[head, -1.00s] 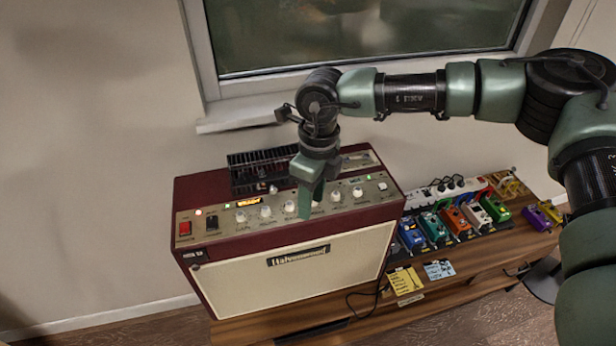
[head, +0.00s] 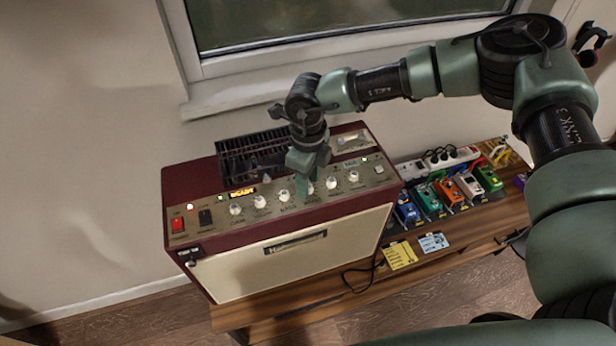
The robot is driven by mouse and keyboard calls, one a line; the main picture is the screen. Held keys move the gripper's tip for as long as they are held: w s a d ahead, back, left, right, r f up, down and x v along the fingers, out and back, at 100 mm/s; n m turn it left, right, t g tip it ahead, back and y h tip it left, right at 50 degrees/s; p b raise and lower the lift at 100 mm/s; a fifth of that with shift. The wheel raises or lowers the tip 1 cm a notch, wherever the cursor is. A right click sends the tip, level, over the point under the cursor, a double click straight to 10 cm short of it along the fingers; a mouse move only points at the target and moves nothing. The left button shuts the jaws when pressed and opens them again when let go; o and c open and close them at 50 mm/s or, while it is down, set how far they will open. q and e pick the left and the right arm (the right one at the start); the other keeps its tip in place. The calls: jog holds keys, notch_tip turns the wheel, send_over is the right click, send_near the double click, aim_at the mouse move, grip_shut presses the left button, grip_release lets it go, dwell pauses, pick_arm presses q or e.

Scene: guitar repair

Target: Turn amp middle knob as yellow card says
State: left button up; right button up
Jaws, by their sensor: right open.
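The amp (head: 285,253) is a dark red box with a cream front, standing on a wooden bench. Its top panel carries a row of several white knobs. My right gripper (head: 303,190) is over the middle of this row, fingers pointing down, and is open. It covers part of the row, so the middle knob is at least partly hidden; I cannot tell whether the fingers touch it. A white knob (head: 284,196) shows just left of the fingers and another (head: 331,183) just right. The yellow card (head: 399,255) lies on the bench right of the amp; its writing is too small to read. My left gripper is out of view.
A red switch (head: 177,225) sits at the panel's left end. A black grille (head: 250,155) rises behind the knobs. Several coloured pedals (head: 428,202), a blue card (head: 433,242) and a white power strip (head: 440,161) are on the bench (head: 470,238) to the right.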

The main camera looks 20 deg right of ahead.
jog(key=shift+s, duration=0.1)
grip_shut()
jog(key=shift+f+m+b, duration=0.2)
jog(key=shift+m+b, duration=0.4)
jog(key=shift+b, duration=0.4)
jog(key=m+b, duration=0.7)
jog(key=b, duration=0.2)
jog(key=shift+m, duration=0.3)
pick_arm(q)
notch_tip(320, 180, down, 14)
jog(key=b, duration=0.3)
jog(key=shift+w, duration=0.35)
pick_arm(e)
jog(key=shift+r+m, duration=0.2)
jog(key=shift+m, duration=1.4)
grip_release()
jog(key=shift+r, duration=0.15)
